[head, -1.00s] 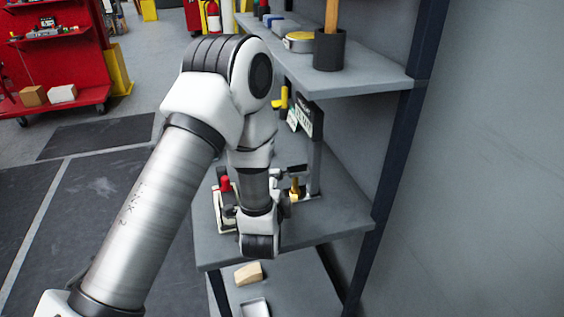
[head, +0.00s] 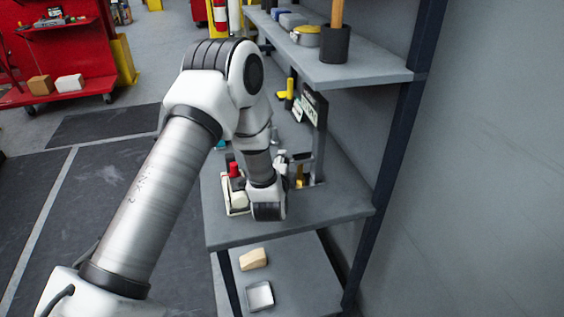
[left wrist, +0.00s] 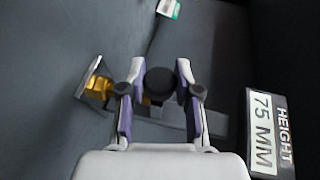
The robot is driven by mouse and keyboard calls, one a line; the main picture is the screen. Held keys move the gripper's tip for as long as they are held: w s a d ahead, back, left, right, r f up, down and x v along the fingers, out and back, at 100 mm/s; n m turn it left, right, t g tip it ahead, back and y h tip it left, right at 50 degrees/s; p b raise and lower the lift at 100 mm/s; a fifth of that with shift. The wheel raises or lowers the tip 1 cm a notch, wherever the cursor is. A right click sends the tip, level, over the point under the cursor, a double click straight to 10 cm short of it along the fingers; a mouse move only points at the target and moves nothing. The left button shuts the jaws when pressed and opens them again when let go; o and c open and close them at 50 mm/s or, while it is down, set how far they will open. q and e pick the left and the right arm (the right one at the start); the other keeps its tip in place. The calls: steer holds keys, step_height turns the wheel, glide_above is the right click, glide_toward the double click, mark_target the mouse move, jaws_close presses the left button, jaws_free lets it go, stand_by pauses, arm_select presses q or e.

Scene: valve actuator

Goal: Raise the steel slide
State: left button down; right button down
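My left gripper (left wrist: 160,68) is open in the left wrist view, with a finger on each side of a round black knob (left wrist: 160,81). I cannot tell whether the fingers touch it. A grey steel bar (left wrist: 175,128), which may be part of the slide, runs crosswise behind the fingers. A brass-coloured part (left wrist: 97,86) sits at its left. A sign (left wrist: 266,134) reading "HEIGHT 75 MM" stands at the right. In the head view, a grey upright post (head: 319,150) rises from the middle shelf beside a brass part (head: 299,181). My left wrist hides much of it. My right gripper is out of view.
The middle shelf (head: 345,200) has bare room at its right front. A red-topped device (head: 236,185) stands left of my wrist. An upper shelf (head: 375,72) holds a black cup (head: 335,45). A wooden block (head: 253,259) and small tray (head: 260,296) lie below.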

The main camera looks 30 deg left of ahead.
arm_select(q)
steer(key=shift+w+r+p, duration=0.1)
steer(key=shift+r+p, duration=1)
steer(key=shift+r, duration=0.35)
steer(key=shift+f, duration=0.15)
steer(key=c, duration=1.1)
jaws_free()
steer(key=o, duration=0.3)
steer(key=shift+w+a+f, duration=0.1)
steer(key=shift+w+f, duration=0.15)
steer(key=v, duration=1.2)
